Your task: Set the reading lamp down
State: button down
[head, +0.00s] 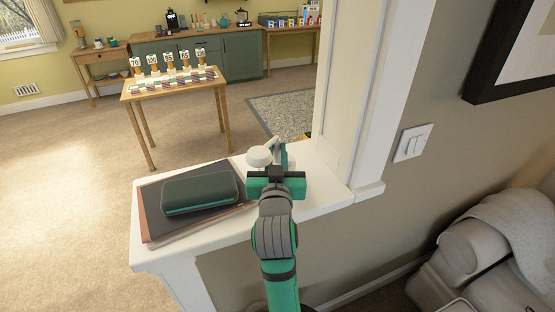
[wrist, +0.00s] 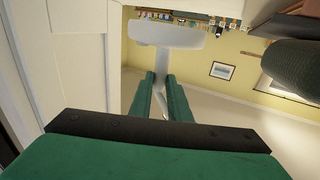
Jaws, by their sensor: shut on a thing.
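The white reading lamp (head: 259,156) shows its rounded head just left of my gripper (head: 277,155), above the white ledge (head: 315,192). In the wrist view the lamp (wrist: 165,33) has a broad white head on a narrow stem. My gripper's green fingers (wrist: 161,78) are shut on that stem from both sides. My arm and gripper hide the lower part of the lamp in the head view. I cannot tell whether its base touches the ledge.
A dark green case (head: 200,192) lies on a brown-edged folder (head: 153,222) on the ledge's left part. A white wall post (head: 345,100) rises at the ledge's right end. Bare ledge shows right of my gripper. A wooden table (head: 175,88) stands beyond.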

aim_at(277, 159)
jog(key=shift+w+f, duration=0.15)
jog(key=shift+f, duration=0.5)
jog(key=shift+w+f, duration=0.15)
jog(key=shift+f, duration=0.45)
jog(key=shift+s+f, duration=0.15)
jog(key=shift+f, duration=0.3)
jog(key=shift+f, duration=0.1)
jog(key=c, duration=1.7)
grip_release()
jog(key=shift+f, duration=0.15)
jog(key=shift+o, duration=0.2)
